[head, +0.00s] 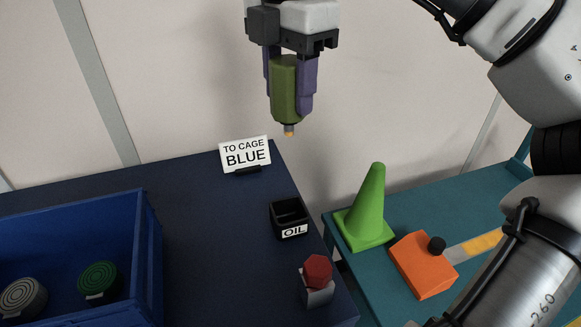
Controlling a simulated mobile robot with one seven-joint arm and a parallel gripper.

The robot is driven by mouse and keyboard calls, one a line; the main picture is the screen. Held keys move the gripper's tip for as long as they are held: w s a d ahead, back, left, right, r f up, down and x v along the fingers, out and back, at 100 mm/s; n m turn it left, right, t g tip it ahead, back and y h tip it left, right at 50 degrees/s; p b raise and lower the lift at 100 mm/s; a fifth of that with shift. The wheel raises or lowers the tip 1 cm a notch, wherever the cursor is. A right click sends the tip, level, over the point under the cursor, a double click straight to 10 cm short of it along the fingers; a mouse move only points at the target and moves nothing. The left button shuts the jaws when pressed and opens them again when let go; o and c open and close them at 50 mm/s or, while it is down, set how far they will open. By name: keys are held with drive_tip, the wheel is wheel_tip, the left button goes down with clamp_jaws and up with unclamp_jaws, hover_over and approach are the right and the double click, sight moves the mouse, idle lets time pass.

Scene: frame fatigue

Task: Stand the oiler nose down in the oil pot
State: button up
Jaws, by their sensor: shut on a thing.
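The oiler (284,88) is an olive-green block-like body with a small orange nose at its lower end. My gripper (290,85) is shut on it, with purple fingers on both sides, and holds it upright, nose down, high above the dark blue table. The oil pot (289,217) is a small open black box with a white OIL label on its front, standing near the table's right edge. The oiler shows above the pot in the picture, well apart from it. The pot's floor is dark and hard to make out.
A sign reading TO CAGE BLUE (245,154) stands behind the pot. A red-topped pale block (317,278) stands in front. A blue crate (75,228) holds round discs at left. A green cone (368,212) and orange block (424,266) are on the teal table.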

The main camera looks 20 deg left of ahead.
drive_tip(key=shift+s, duration=0.2)
drive_tip(key=shift+f+p, duration=0.75)
drive_tip(key=shift+f, duration=9.05)
drive_tip(key=shift+w+f+b, duration=0.1)
drive_tip(key=shift+f+b, duration=0.15)
drive_tip(key=shift+b, duration=0.1)
drive_tip(key=o, duration=1)
drive_tip(key=shift+r+p, duration=0.25)
drive_tip(key=shift+p, duration=0.4)
